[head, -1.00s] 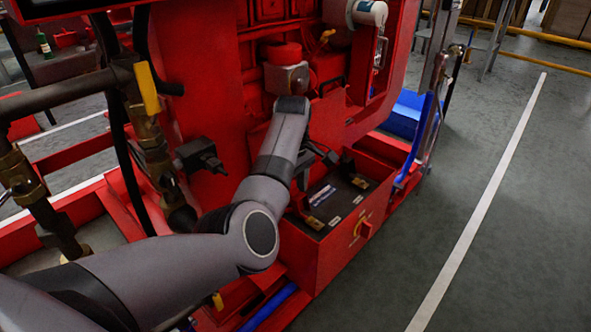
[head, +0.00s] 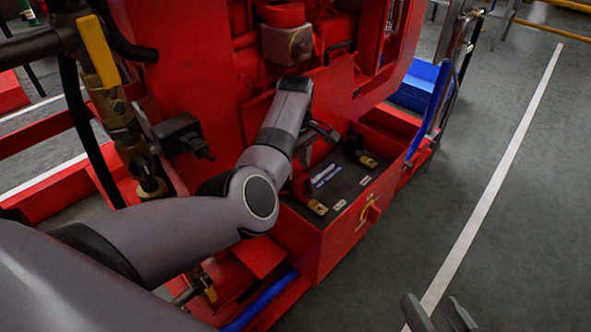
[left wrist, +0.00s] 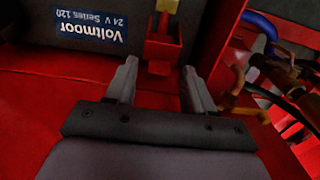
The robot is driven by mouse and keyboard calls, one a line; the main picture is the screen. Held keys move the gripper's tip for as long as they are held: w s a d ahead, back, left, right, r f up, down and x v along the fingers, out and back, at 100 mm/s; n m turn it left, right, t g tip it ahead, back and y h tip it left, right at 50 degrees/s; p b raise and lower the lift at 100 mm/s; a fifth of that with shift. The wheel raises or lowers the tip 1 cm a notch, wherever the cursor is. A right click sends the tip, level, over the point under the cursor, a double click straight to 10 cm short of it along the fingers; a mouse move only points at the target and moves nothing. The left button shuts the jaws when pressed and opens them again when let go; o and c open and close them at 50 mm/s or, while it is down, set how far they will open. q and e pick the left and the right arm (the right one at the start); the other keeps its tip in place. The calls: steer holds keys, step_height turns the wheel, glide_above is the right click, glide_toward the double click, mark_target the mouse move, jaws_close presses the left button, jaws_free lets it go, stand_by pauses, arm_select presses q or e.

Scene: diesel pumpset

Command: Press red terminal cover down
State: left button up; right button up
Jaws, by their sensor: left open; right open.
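The red terminal cover (left wrist: 163,48) stands beside a brass terminal (left wrist: 166,6) at the edge of the black battery (left wrist: 40,40) in the left wrist view. My left gripper (left wrist: 160,74) is open, its two fingers apart on either side of the cover's line in that view. Whether a finger touches it I cannot tell. In the head view the battery (head: 345,187) sits in a red box with brass terminals on top, and my left arm hides part of it. My right gripper (head: 440,314) is open and empty over the floor at the bottom edge.
The red engine housing (head: 190,75) rises behind my left arm. A blue bin (head: 418,88) stands behind the box. Grey floor (head: 510,210) is clear at right.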

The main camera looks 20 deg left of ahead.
arm_select(q)
steer(key=shift+f, duration=0.4)
